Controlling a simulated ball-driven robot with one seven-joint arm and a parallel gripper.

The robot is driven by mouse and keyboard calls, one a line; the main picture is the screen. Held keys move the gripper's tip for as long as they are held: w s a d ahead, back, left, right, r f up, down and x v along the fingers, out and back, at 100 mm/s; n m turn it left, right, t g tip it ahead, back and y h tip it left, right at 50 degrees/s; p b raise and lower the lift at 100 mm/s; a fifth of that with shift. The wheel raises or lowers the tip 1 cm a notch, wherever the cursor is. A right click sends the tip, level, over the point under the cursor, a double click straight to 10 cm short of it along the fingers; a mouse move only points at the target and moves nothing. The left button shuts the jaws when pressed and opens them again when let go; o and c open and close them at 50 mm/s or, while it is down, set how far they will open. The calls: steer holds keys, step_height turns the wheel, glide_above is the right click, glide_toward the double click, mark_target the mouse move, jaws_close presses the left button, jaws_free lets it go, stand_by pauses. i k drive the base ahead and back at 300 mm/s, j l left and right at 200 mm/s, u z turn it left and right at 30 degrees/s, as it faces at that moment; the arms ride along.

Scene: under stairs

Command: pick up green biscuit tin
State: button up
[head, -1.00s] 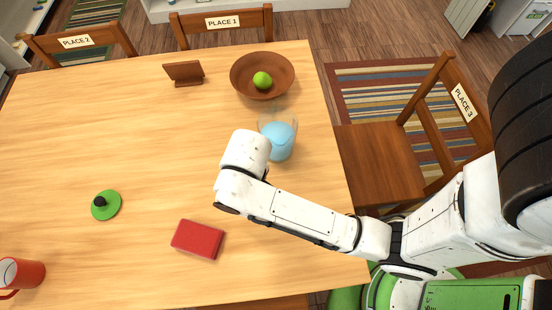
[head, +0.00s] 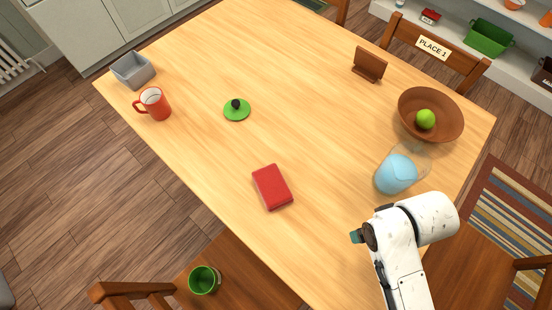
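A green, open-topped round tin (head: 204,280) stands on the wooden seat of a chair at the bottom left of the head view, below the table's near edge. A green round lid with a black knob (head: 237,110) lies apart from it on the table. My gripper (head: 357,237) is at the lower right, over the table, well to the right of the tin. Only a small teal tip shows past my white wrist; the fingers are mostly hidden, so I cannot tell whether it is open or shut.
On the wooden table (head: 310,130) are a red box (head: 272,187), red mug (head: 153,104), grey bin (head: 133,70), brown stand (head: 369,64), glass jug with blue contents (head: 396,174) and brown bowl (head: 448,135) holding a green ball. The chair's back (head: 130,292) rises left of the tin.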

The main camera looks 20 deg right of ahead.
mark_target(202, 281)
steer(key=k+l+u, duration=0.15)
steer(key=k+u, duration=0.85)
